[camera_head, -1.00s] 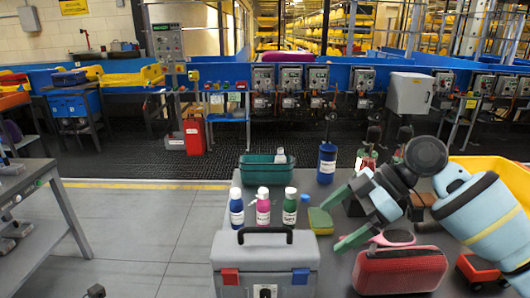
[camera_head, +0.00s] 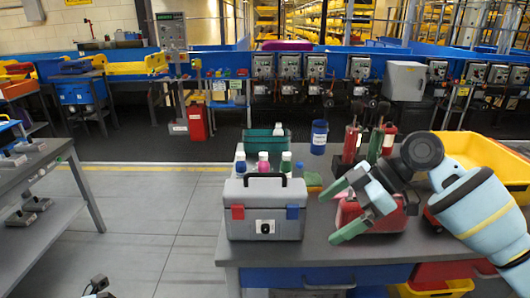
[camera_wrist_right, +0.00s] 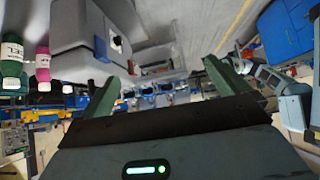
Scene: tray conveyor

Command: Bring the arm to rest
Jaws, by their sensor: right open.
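My right arm comes in from the right in the head view. My right gripper (camera_head: 334,212) has its two green fingers spread apart with nothing between them. It is above the table's front part, right of the grey toolbox and in front of the red case (camera_head: 384,214), which it partly hides. In the right wrist view the open fingers (camera_wrist_right: 160,88) also show, with empty space between them. My left gripper is not clearly in view.
A grey toolbox (camera_head: 262,222) stands on the table (camera_head: 330,250). Several bottles (camera_head: 264,163), a green bin (camera_head: 254,140), a blue canister (camera_head: 319,137) and red bottles (camera_head: 352,142) stand behind. A yellow bin (camera_head: 490,150) is at right. Floor at left is open.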

